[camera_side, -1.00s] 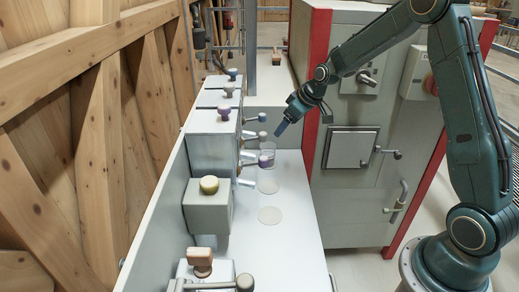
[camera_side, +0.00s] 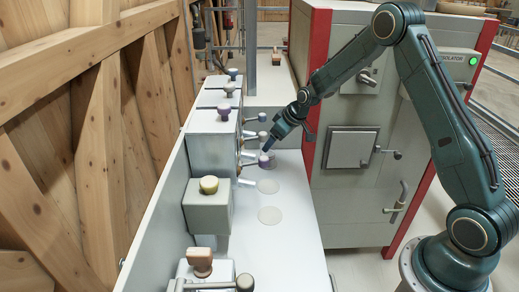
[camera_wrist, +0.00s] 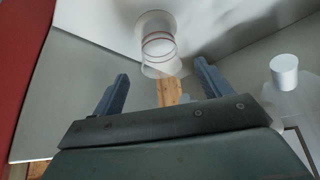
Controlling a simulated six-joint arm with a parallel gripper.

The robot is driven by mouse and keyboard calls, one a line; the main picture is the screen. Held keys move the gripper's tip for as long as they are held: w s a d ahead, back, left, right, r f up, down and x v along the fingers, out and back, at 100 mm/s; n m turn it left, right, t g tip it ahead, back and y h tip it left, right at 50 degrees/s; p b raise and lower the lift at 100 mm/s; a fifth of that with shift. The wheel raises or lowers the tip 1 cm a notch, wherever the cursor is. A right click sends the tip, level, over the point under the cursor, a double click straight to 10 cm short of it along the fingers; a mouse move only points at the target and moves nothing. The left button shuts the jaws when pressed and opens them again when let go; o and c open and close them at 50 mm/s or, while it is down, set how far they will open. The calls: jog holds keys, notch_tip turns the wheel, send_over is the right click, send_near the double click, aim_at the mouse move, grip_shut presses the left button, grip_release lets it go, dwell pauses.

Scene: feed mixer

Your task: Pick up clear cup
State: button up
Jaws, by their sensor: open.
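The clear cup (camera_side: 267,162) stands upright on the pale counter, below the spouts of the dispensers, and looks purplish in the side view. In the wrist view the see-through cup (camera_wrist: 158,48) shows thin reddish rings and lies ahead of my fingers, roughly centred between them. My gripper (camera_side: 268,149) is right above or beside the cup's rim in the side view. In the wrist view my gripper (camera_wrist: 161,72) has its two fingers spread wide with nothing held between them. I cannot tell whether a finger touches the cup.
A grey cabinet (camera_side: 350,200) with red edges stands right. A white cylinder (camera_wrist: 284,72) shows in the wrist view.

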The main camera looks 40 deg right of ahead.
jog(key=shift+w+f, duration=0.15)
jog(key=shift+f, duration=0.05)
jog(key=shift+x, duration=2.45)
jog(key=shift+r, duration=0.1)
jog(key=c, duration=1.2)
jog(key=shift+r, duration=0.1)
jog(key=shift+w+r, duration=0.1)
jog(key=shift+r, duration=1.65)
jog(key=s+d, duration=0.1)
jog(key=s, duration=0.5)
jog(key=s+d, duration=0.1)
jog(key=s, duration=0.4)
jog(key=s+d, duration=0.1)
jog(key=s, duration=0.5)
jog(key=shift+s+d+f, duration=0.1)
jog(key=shift+s+d, duration=0.1)
jog(key=shift+s, duration=0.2)
